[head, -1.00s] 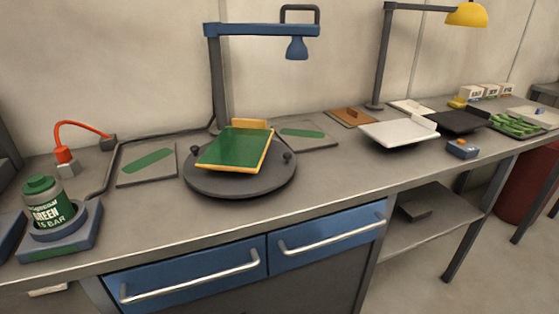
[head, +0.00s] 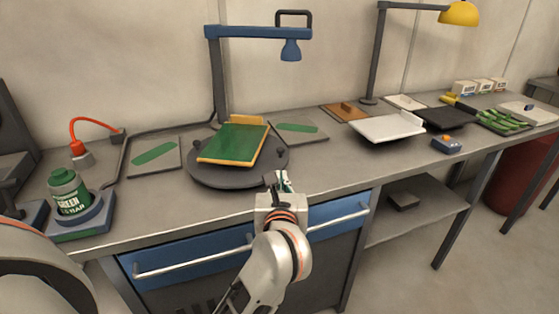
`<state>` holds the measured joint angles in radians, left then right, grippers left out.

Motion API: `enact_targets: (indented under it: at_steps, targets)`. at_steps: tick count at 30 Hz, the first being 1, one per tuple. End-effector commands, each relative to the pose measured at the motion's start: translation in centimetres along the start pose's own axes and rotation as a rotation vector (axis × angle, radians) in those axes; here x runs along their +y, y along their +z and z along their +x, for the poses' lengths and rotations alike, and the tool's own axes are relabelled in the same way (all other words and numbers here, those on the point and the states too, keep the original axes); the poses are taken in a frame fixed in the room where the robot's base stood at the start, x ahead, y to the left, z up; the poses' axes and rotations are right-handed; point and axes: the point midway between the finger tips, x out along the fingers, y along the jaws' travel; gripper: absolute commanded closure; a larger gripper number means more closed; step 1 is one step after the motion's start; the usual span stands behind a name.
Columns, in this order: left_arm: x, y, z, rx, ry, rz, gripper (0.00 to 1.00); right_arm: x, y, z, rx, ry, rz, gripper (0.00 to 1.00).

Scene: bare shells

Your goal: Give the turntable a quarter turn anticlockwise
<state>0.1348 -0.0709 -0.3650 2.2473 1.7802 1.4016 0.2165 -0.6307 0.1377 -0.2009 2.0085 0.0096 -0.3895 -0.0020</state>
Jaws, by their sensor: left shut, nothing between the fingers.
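The turntable (head: 215,180) is a dark round disc on the bench, left of the middle. A green board with a yellow edge (head: 232,142) lies tilted on it. A small dark knob (head: 196,146) stands near the disc's left side. My left gripper (head: 279,180) is shut and empty at the disc's front right rim. I cannot tell whether it touches the rim. The gripper and arm hide part of the bench's front edge. My right gripper is not in view.
A blue lamp (head: 290,50) overhangs the turntable from behind. Flat plates with green strips (head: 153,155) lie on both sides. A green canister (head: 70,195) stands at the left. A white tray (head: 387,129) and a small blue box (head: 447,145) lie to the right.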

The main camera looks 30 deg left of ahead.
Motion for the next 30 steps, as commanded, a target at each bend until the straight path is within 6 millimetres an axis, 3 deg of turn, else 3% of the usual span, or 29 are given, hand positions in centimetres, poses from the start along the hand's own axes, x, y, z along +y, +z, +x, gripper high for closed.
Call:
enact_targets:
  at_steps: [5,21,30]
  targets:
    - [-0.1,-0.1,2.0,0.006,-0.001,-0.005,1.0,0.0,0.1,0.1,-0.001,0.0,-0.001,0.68]
    - [0.0,-0.2,11.9,0.005,0.0,-0.002,1.0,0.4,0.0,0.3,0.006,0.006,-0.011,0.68]
    - [0.0,-0.2,13.8,0.005,-0.001,-0.003,1.0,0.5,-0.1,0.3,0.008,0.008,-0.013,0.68]
